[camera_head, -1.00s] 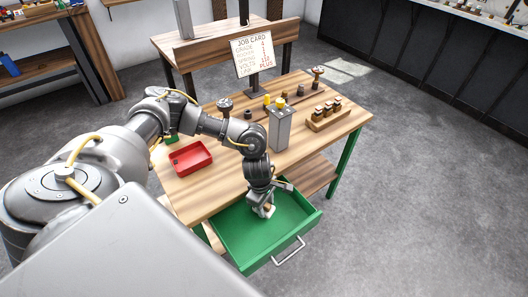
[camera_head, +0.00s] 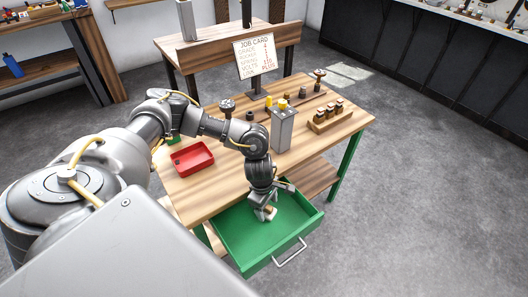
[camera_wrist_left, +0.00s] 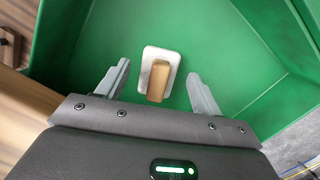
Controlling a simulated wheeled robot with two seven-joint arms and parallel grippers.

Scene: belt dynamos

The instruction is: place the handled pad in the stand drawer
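The handled pad (camera_wrist_left: 158,73), a white pad with a wooden handle, lies inside the green stand drawer (camera_head: 238,243), which is pulled out from the wooden bench. In the head view the pad (camera_head: 270,211) shows partly, below my left gripper (camera_head: 264,207). In the left wrist view my left gripper (camera_wrist_left: 160,88) is open, with its fingers apart on either side of the pad and a visible gap on both sides. The pad appears to rest on the drawer floor. My right gripper is not in view.
The drawer handle (camera_head: 290,252) faces the front right. The floor to the right is clear.

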